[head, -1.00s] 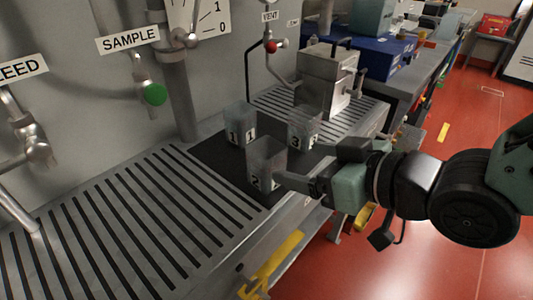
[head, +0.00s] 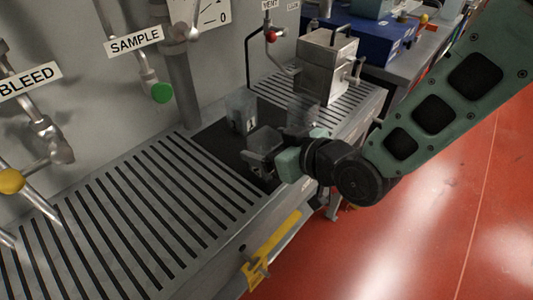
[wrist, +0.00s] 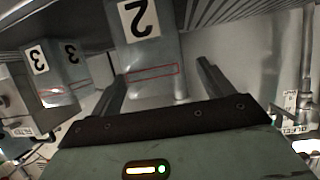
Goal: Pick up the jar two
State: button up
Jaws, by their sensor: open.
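Jar two is a clear, squarish jar (head: 264,138) on the dark mat at the front of the group; it also shows in the wrist view (wrist: 152,58), with a "2" label upside down there. My gripper (head: 262,165) is low at the jar's near side. In the wrist view my gripper (wrist: 162,75) is open, one finger on either side of the jar's width. The jar is closer to the left finger, and a gap shows at the right. I cannot tell whether the left finger touches it.
Jar one (head: 241,108) stands behind jar two. Jar three (head: 303,110) stands to the right, partly behind my wrist; it also shows at left in the wrist view (wrist: 62,68). A metal box (head: 327,68) stands farther back. The slatted tray (head: 130,215) at left is clear.

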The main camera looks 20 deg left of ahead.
aim_at(257, 140)
jog(key=x, duration=0.3)
jog(key=shift+w+a, duration=0.1)
jog(key=shift+w, duration=0.1)
jog(key=c, duration=1.1)
jog(key=shift+o, duration=0.2)
